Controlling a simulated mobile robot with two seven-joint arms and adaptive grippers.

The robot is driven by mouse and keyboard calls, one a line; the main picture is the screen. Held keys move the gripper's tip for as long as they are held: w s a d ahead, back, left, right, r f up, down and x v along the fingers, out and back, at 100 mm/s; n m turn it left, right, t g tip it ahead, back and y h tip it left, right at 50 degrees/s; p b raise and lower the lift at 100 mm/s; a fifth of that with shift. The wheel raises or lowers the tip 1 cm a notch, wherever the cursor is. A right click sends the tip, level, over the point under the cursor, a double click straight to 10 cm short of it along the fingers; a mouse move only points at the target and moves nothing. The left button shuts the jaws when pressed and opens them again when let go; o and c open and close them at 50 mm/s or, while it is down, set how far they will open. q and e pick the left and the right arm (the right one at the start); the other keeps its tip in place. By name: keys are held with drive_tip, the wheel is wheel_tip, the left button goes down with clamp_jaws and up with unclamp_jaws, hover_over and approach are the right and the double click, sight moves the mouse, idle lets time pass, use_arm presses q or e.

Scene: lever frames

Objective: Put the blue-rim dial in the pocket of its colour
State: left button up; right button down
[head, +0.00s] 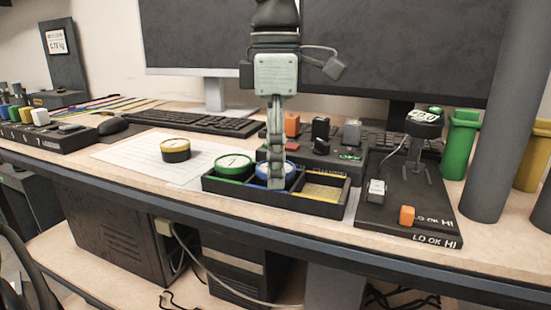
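The blue-rim dial (262,183) is at the middle pocket of the black three-pocket tray (270,204), partly hidden behind my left gripper. Its white face and blue rim show on both sides of the finger. My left gripper (276,184) points straight down in front of the dial, its fingers seen edge-on and overlapping. I cannot tell whether they are apart or pressing on the rim, nor whether the dial rests fully on the pocket floor. The tray's right pocket (321,191) has a yellow floor and is empty. My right gripper is not in view.
A green-rim dial (234,166) sits in the tray's left pocket. A yellow-rim dial (175,150) stands on white paper (130,156). A black gauge stand (408,218) is right of the tray, a button box (325,163) behind it, and the desk's front edge close in front.

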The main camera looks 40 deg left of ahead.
use_arm(q)
drive_tip(key=shift+o, duration=0.9)
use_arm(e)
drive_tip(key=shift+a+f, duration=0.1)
use_arm(q)
drive_tip(key=shift+r, duration=0.15)
drive_tip(key=shift+r, duration=0.3)
wheel_tip(320, 180, up, 12)
drive_tip(key=p, duration=0.1)
drive_tip(key=shift+f, duration=0.25)
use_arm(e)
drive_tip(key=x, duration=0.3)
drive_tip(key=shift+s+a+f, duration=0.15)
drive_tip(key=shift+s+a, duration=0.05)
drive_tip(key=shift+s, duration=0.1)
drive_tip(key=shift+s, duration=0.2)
